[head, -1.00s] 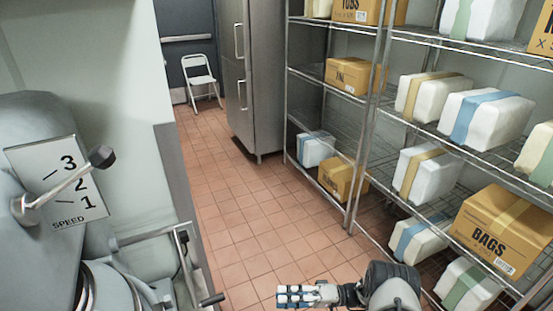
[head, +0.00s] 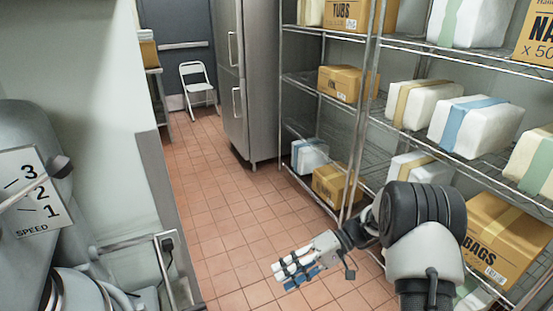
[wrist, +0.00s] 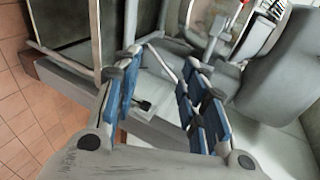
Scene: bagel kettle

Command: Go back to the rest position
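My gripper (head: 297,265) is in the lower middle of the head view, above the tiled floor and pointing left. My arm reaches it from the lower right, bent at a black joint. In the wrist view, my gripper (wrist: 160,95) shows its blue-padded fingers spread with a clear gap between them. Nothing is held between them. The task names no object.
A wire shelf (head: 362,120) with boxes and wrapped packs stands close on the right, partly behind my arm. A grey mixer (head: 35,130) with a speed dial is close at left. The tiled floor (head: 215,205) between is clear back to a white folding chair (head: 198,82).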

